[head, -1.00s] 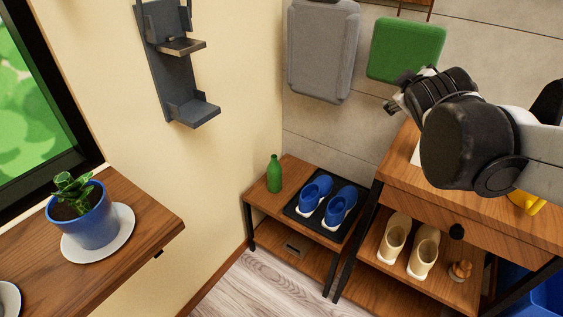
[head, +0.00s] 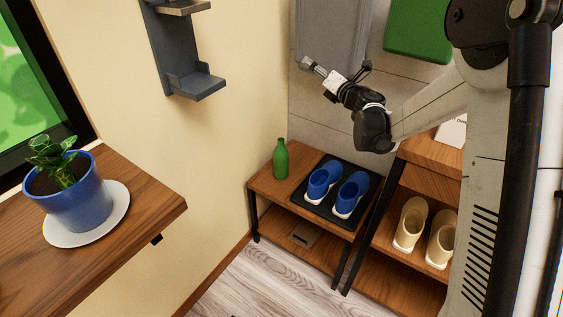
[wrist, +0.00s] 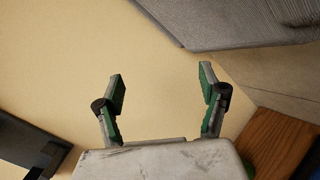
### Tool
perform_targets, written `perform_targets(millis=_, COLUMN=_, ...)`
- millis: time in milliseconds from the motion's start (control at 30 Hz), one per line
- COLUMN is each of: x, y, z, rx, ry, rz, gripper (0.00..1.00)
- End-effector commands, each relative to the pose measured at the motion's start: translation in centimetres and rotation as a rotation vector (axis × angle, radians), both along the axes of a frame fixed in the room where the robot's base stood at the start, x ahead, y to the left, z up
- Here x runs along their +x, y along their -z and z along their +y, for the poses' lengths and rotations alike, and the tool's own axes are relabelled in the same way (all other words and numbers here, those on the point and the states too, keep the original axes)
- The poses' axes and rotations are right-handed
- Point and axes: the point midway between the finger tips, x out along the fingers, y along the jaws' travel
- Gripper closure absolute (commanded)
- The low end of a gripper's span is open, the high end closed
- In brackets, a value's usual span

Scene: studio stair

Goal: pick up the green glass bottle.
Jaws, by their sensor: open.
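The green glass bottle (head: 281,159) stands upright on the left end of the low wooden shelf (head: 264,183) in the head view, against the cream wall. My gripper (head: 308,64) is well above the bottle and slightly to its right, in front of the grey panel. In the wrist view my gripper (wrist: 162,88) is open, with nothing between its two green-padded fingers.
Blue shoes (head: 335,190) on a black tray sit right of the bottle. A taller cabinet (head: 429,150) with cream shoes stands further right. A dark wall rack (head: 195,84) hangs to the left, and a potted plant (head: 80,202) stands on the near-left shelf.

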Motion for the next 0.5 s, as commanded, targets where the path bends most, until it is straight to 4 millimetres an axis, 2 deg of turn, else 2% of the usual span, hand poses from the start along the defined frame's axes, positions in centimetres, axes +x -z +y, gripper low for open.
perform_targets(millis=33, x=0.5, y=2.6, z=0.9, rx=-0.059, ry=-0.037, rz=-0.016, gripper=0.27)
perform_targets(millis=233, x=1.1, y=12.0, z=4.0, rx=-0.301, ry=-0.197, rz=-0.079, gripper=0.27)
perform_targets(millis=500, x=0.0, y=27.5, z=7.0, rx=-0.625, ry=-0.445, rz=-0.15, gripper=0.27)
